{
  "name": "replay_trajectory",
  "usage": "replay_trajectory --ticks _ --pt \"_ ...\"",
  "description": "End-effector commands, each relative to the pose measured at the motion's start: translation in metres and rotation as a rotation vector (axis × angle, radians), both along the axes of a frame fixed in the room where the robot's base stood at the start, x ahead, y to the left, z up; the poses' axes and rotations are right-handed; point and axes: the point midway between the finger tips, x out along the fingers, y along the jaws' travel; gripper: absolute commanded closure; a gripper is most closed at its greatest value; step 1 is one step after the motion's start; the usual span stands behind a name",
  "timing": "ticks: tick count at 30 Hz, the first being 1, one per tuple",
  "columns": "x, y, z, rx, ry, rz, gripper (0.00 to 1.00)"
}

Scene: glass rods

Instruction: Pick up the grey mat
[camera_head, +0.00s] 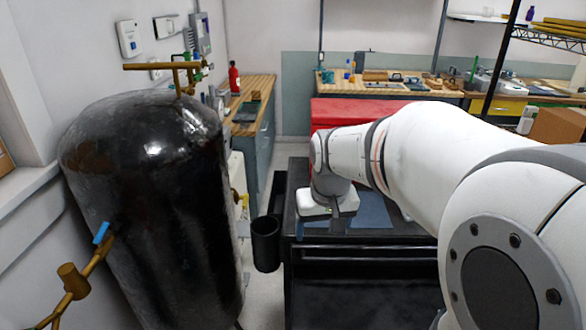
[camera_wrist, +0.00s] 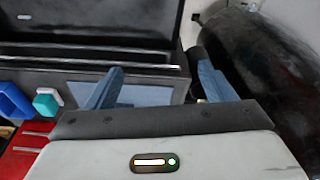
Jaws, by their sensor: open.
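The flat blue-grey mat (camera_head: 372,210) lies on the black cabinet top (camera_head: 408,232) in the head view, partly hidden by my gripper and arm. In the wrist view the mat (camera_wrist: 150,96) shows between and below my fingers. My gripper (camera_head: 333,231) points down over the left part of the mat. In the wrist view my gripper (camera_wrist: 161,70) has its two blue-grey fingers wide apart with nothing between them. I cannot tell whether the fingertips touch the mat or the cabinet top.
A large black tank (camera_head: 150,190) stands on the left. A black bin (camera_head: 265,243) is on the floor beside the cabinet. A red box (camera_head: 350,110) is behind it. Blue (camera_wrist: 14,101) and teal (camera_wrist: 46,102) objects show at the left of the wrist view.

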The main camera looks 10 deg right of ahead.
Motion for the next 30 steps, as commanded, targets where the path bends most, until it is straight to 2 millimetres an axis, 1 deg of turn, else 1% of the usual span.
replay_trajectory --ticks 1,4,6,9,12,13,15,19,22,30 --pt "0.026 -0.012 0.006 0.001 0.011 -0.022 0.19" --pt "0.071 -0.035 0.007 0.003 0.02 -0.059 0.11" --pt "0.1 -0.053 0.003 0.004 0.026 -0.084 0.11" --pt "0.139 -0.08 -0.006 0.007 0.034 -0.119 0.11" --pt "0.169 -0.104 -0.018 0.009 0.042 -0.147 0.11" --pt "0.176 -0.111 -0.022 0.01 0.044 -0.155 0.11" --pt "0.19 -0.124 -0.03 0.011 0.047 -0.168 0.11" --pt "0.205 -0.139 -0.041 0.012 0.049 -0.185 0.11" --pt "0.21 -0.144 -0.049 0.012 0.051 -0.189 0.11" --pt "0.216 -0.147 -0.076 0.013 0.051 -0.19 0.11"
